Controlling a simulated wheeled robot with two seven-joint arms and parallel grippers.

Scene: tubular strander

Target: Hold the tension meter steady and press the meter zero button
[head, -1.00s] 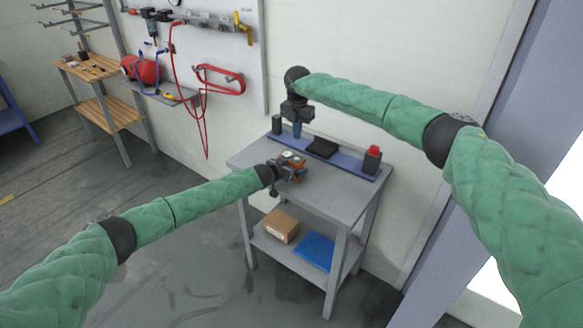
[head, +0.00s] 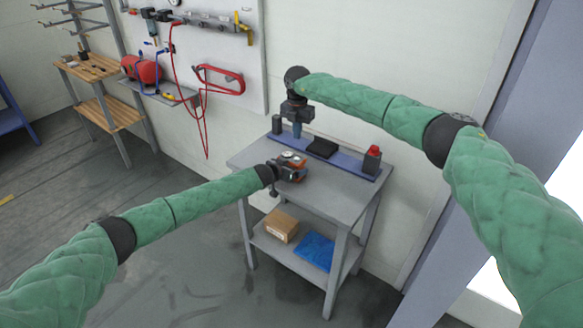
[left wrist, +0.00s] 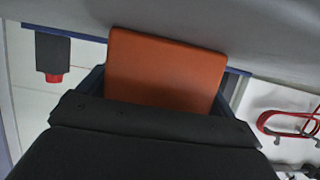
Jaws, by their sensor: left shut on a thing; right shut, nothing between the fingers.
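The tension meter (head: 299,168) is a small orange and grey device at the left part of the grey table (head: 335,196). My left gripper (head: 290,172) is shut on it. In the left wrist view the orange body of the meter (left wrist: 165,70) stands between the dark fingers (left wrist: 165,105). The zero button is too small to make out. My right gripper (head: 297,128) is shut and empty, pointing down above the back of the table, behind the meter and apart from it.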

